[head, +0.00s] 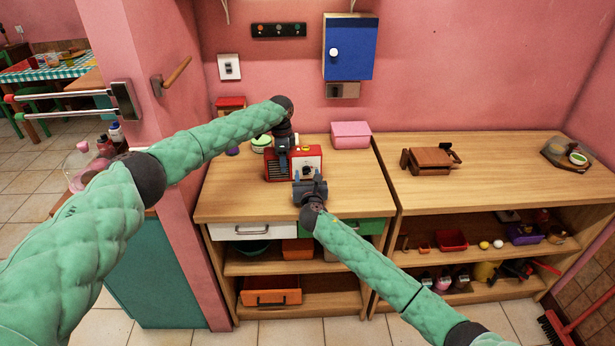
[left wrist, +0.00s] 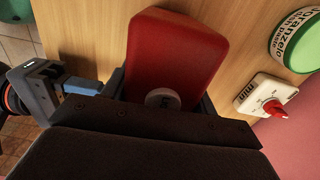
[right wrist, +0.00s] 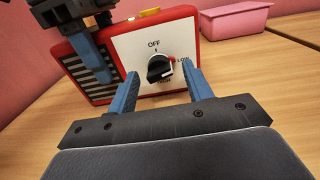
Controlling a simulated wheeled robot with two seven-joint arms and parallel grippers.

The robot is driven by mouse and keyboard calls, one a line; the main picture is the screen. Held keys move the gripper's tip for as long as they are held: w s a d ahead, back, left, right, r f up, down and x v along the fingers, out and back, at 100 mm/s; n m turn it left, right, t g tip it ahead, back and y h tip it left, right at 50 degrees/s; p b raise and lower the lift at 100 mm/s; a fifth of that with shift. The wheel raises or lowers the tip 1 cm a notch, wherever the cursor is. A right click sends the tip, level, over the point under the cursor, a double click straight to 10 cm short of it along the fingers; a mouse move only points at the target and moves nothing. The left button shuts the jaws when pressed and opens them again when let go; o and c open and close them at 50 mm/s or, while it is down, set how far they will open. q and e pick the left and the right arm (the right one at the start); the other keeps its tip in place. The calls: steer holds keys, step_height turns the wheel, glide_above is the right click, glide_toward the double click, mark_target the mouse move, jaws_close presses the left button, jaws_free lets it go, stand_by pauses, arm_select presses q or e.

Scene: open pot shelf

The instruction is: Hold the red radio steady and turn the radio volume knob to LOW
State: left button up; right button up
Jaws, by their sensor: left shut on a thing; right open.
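The red radio (head: 274,174) stands on the left counter. It also shows in the left wrist view (left wrist: 178,50) and in the right wrist view (right wrist: 190,22). Its white front panel carries a black volume knob (right wrist: 158,69), with OFF above it, LOW with a red mark at its right, and a partly hidden label below. I cannot tell exactly where the knob points. My left gripper (head: 284,146) is shut on the radio from above. My right gripper (right wrist: 160,85) is open in front of the panel, its blue fingers on either side of the knob; contact is unclear.
A pink box (head: 350,135) stands behind the radio to the right. A green-lidded tub (left wrist: 298,40) and a white dial with a red knob (left wrist: 266,98) are close to the radio. A blue cabinet (head: 350,47) hangs above. The counter's front left is clear.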

steer(key=shift+w, duration=0.1)
steer(key=c, duration=1)
steer(key=shift+m, duration=1.4)
steer(key=o, duration=1)
steer(key=s, duration=1.2)
steer(key=shift+d, duration=0.2)
